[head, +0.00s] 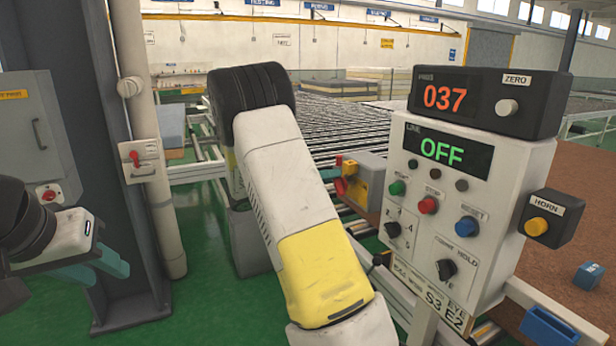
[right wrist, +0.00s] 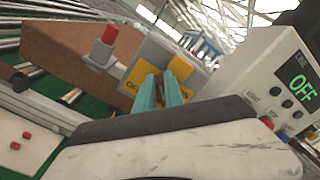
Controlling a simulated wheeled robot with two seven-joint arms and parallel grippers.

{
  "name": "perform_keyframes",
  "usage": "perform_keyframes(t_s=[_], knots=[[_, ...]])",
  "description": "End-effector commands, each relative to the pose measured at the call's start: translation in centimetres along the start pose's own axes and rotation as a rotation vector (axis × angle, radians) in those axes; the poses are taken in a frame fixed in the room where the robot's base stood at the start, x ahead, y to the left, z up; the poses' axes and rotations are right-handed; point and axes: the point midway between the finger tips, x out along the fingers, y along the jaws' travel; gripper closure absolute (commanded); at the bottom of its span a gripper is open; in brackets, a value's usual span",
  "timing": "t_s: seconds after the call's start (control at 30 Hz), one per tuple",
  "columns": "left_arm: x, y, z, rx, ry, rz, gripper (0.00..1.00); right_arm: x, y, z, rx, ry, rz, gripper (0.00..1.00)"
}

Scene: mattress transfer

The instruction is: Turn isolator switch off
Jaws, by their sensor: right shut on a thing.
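The isolator switch is a small grey box with a yellow plate (head: 357,188), left of the control panel in the head view. In the right wrist view its grey box (right wrist: 162,52) has a yellow face with OFF lettering at the left and ON further right. My right gripper (right wrist: 172,80) is at this face, its teal fingers close together and shut on the switch handle. The handle is mostly hidden between the fingertips, so its setting is unclear. In the head view my right arm covers most of that gripper. My left gripper (head: 100,265) is open and empty at the far left.
The control panel (head: 460,190) stands close right of the switch, with a display reading OFF and several buttons. A horn box (head: 548,218) juts from its side. A roller conveyor (head: 350,118) lies behind. Another red-handled box (head: 140,160) is on the left post.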

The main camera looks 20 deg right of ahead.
Motion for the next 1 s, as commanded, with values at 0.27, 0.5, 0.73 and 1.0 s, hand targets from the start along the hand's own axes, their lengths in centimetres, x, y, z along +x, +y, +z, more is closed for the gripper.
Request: perform_keyframes(t_s=[0.27,0.5,0.73,1.0], knots=[[0.0,0.0,0.0,0.000,0.000,0.000,0.64,-0.2,1.1,-0.8,-0.273,0.011,0.009,1.00],[0.0,0.0,0.0,0.000,0.000,0.000,0.64,-0.2,1.6,-1.0,-0.484,0.010,0.009,1.00],[0.0,0.0,0.0,0.000,0.000,0.000,0.64,-0.2,1.9,-1.2,-0.638,0.010,0.008,1.00],[0.0,0.0,0.0,0.000,0.000,0.000,0.64,-0.1,2.1,-1.4,-0.741,0.010,0.007,1.00]])
